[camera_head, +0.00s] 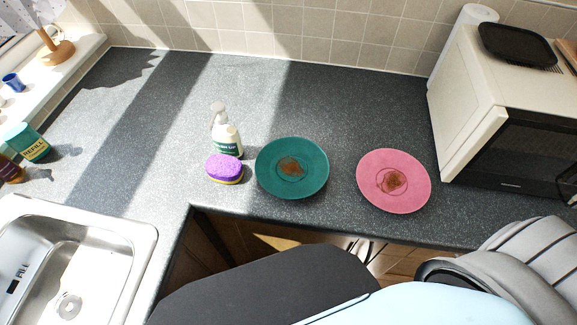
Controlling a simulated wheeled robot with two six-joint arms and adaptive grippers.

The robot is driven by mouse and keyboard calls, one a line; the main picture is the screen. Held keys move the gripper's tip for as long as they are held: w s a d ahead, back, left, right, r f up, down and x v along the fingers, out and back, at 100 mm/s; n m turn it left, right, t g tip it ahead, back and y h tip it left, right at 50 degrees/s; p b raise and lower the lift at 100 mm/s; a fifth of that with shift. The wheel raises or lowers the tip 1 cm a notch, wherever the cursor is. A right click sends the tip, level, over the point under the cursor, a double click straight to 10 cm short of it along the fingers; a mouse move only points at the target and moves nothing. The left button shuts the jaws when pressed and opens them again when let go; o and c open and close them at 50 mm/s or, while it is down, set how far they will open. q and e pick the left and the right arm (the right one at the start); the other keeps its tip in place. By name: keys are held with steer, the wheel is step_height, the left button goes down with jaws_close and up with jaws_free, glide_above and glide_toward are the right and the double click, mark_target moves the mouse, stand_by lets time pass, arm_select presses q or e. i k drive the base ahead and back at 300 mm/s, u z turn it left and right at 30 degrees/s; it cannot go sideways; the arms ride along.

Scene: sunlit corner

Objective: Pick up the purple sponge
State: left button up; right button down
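The purple sponge (224,167) lies on the grey speckled counter (330,105), near its front edge and left of the middle of the view. Its top is purple and a yellowish layer shows under it. It is just in front of a white pump bottle (226,135); I cannot tell whether the two touch. The sponge is left of a green plate (266,180), with a small gap between them. Neither of my grippers shows in the head view.
The green plate and a pink plate (416,188) carry brown stains. A microwave (500,110) with a black tray (517,45) on top stands at the right. A steel sink (140,235) is at the lower left. The counter behind the sponge and bottle is clear.

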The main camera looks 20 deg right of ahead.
mark_target(227, 168)
steer(key=u, duration=0.65)
steer(key=k, duration=0.7)
steer(key=u, duration=0.8)
